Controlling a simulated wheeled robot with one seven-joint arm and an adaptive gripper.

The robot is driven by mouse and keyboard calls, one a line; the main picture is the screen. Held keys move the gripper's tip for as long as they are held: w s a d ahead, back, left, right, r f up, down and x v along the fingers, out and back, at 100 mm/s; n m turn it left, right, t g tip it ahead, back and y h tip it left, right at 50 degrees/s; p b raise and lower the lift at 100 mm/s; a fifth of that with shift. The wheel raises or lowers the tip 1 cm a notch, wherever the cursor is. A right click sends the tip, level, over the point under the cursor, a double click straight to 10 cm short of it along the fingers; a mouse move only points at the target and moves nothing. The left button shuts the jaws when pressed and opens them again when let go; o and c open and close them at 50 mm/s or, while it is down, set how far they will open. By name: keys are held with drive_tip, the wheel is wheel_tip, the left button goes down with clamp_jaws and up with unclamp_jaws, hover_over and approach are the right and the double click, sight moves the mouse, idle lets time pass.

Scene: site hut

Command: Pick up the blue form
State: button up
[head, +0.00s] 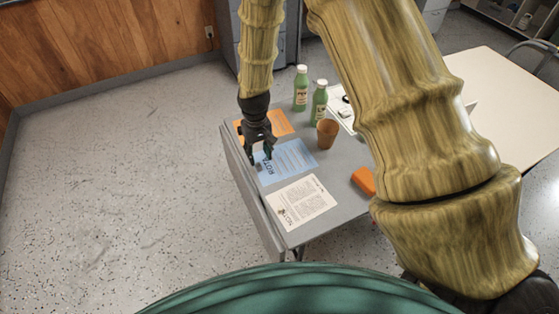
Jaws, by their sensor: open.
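The blue form (290,160) lies flat on the grey table, between an orange sheet and a white printed sheet. Its dark print faces up, and its left part is partly covered by my gripper. My gripper (260,157) hangs pointing down over the left end of the blue form, with its fingers apart and nothing between them. I cannot tell from this view how far the fingertips are above the paper.
The orange sheet (279,123) lies behind the form and the white sheet (301,203) in front. Two green bottles (301,90) (319,103), a brown cup (327,133) and an orange block (363,181) stand to the right on the grey table (340,165). Open floor is left.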

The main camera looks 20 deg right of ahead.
sight(258, 164)
drive_tip(key=shift+s+a+f+p, duration=0.15)
drive_tip(key=shift+f+p, duration=0.3)
drive_tip(key=shift+f, duration=0.3)
drive_tip(key=shift+a+f+p, duration=0.15)
drive_tip(key=shift+f+p, duration=0.25)
drive_tip(key=shift+f, duration=1.5)
drive_tip(key=shift+c, duration=0.2)
clamp_jaws()
